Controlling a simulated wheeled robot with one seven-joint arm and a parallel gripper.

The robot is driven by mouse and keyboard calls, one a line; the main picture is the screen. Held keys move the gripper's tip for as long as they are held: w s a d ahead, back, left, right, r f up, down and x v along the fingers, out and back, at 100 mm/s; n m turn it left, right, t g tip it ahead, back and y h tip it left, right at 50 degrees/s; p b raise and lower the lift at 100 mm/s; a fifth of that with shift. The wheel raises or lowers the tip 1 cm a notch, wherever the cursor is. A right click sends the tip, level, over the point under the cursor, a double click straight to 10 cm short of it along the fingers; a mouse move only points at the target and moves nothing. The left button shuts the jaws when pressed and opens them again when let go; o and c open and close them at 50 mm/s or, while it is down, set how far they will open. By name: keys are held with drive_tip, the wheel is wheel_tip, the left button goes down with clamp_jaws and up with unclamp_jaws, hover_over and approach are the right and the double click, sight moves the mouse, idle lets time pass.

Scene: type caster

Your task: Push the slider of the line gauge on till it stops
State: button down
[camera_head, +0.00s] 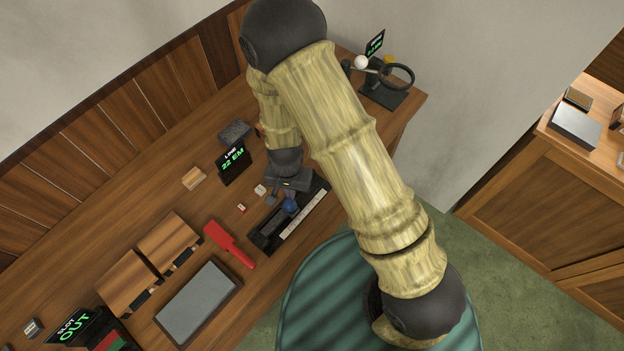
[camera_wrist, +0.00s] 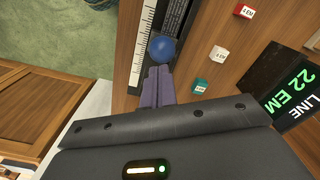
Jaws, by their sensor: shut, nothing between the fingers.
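The line gauge (camera_head: 265,238) is a dark bar with a white scale strip, near the table's front edge; its scale (camera_wrist: 145,40) also shows in the wrist view. Its slider carries a round blue knob (camera_head: 290,205), which also shows in the wrist view (camera_wrist: 161,48). My gripper (camera_wrist: 158,72) is shut and empty, its purple fingers pointing at the knob. The fingertips are right beside the knob; I cannot tell whether they touch it. In the head view my wrist partly hides the gauge's far end. A display (camera_head: 232,162) reads LINE 22 EM.
Small red (camera_wrist: 244,12), white (camera_wrist: 218,53) and teal (camera_wrist: 200,86) blocks lie beside the gauge. A red-handled tool (camera_head: 230,245) and a grey slab (camera_head: 198,303) lie to the left. A magnifier stand (camera_head: 382,95) is at the table's far right end.

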drive_tip(key=shift+a+r+p, duration=0.1)
drive_tip(key=shift+r+p, duration=0.7)
drive_tip(key=shift+r, duration=0.3)
wheel_tip(320, 180, up, 5)
drive_tip(key=p, duration=0.4)
drive_tip(key=shift+s, duration=0.15)
drive_tip(key=w+d+r+t+y+b, duration=0.1)
drive_tip(key=w+d+r+b, duration=0.4)
drive_tip(key=d, duration=0.4)
drive_tip(key=s+d+r+b, duration=0.3)
drive_tip(key=d, duration=0.4)
drive_tip(key=s+d+r+n+t+h+b, duration=0.1)
drive_tip(key=s+d+r+b, duration=0.1)
drive_tip(key=d, duration=0.4)
drive_tip(key=shift+s+d+r+n+t+b, duration=0.3)
drive_tip(key=shift+s+d+r+b, duration=0.1)
drive_tip(key=shift+r+b, duration=0.3)
